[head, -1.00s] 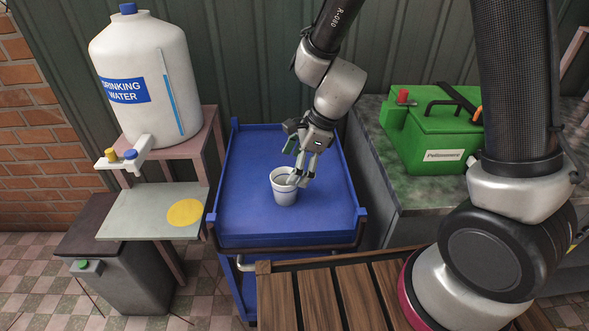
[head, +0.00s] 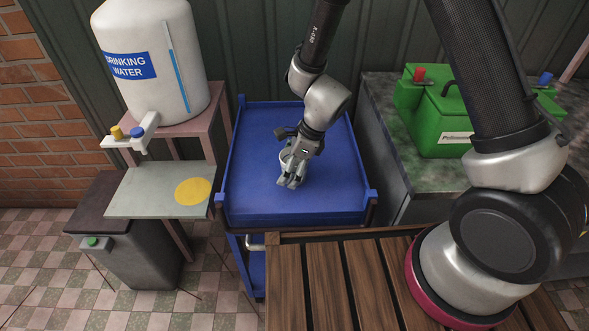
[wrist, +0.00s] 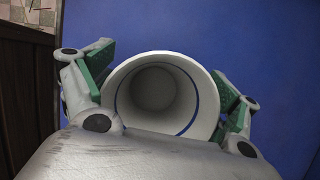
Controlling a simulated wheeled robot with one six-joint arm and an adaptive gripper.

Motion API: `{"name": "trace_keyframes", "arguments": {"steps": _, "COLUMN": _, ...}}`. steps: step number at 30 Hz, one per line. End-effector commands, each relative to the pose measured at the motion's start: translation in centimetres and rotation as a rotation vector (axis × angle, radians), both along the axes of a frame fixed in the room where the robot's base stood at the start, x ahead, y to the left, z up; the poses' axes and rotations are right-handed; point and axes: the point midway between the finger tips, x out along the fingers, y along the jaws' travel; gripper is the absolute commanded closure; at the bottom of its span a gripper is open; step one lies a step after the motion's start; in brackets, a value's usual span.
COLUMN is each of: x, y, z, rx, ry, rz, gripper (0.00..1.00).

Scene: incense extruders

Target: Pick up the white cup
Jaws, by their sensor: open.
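The white cup (head: 284,158) is on the blue cart and shows only in part in the head view, mostly hidden by my gripper (head: 291,181). In the wrist view I look into the mouth of the cup (wrist: 152,90), which has a blue line inside its rim. The green-padded fingers of my gripper (wrist: 163,72) are open, one on each side of the cup. The left pad is very near the rim, and the right pad is partly behind it. I cannot tell whether either pad touches the cup.
The blue cart (head: 245,195) has a raised edge and corner posts, and its top is otherwise clear. A water jug (head: 160,85) on a stand is at left. A green box (head: 440,115) sits on a counter at right. A wooden slatted surface (head: 325,290) is in front.

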Motion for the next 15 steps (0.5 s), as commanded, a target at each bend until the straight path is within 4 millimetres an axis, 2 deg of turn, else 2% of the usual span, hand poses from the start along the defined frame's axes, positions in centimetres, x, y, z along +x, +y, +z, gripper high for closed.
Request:
{"name": "trace_keyframes", "arguments": {"steps": 1, "x": -0.01, "y": 0.0, "z": 0.01, "rx": 0.0, "ry": 0.0, "rz": 0.0, "gripper": 0.14}}
{"name": "trace_keyframes", "arguments": {"steps": 6, "x": -0.01, "y": -0.02, "z": 0.01, "rx": 0.0, "ry": 0.0, "rz": 0.0, "gripper": 0.45}}
{"name": "trace_keyframes", "arguments": {"steps": 8, "x": -0.01, "y": -0.02, "z": 0.01, "rx": 0.0, "ry": 0.0, "rz": 0.001, "gripper": 0.53}}
{"name": "trace_keyframes", "arguments": {"steps": 15, "x": -0.02, "y": -0.03, "z": 0.0, "rx": -0.001, "ry": 0.001, "rz": 0.001, "gripper": 0.54}}
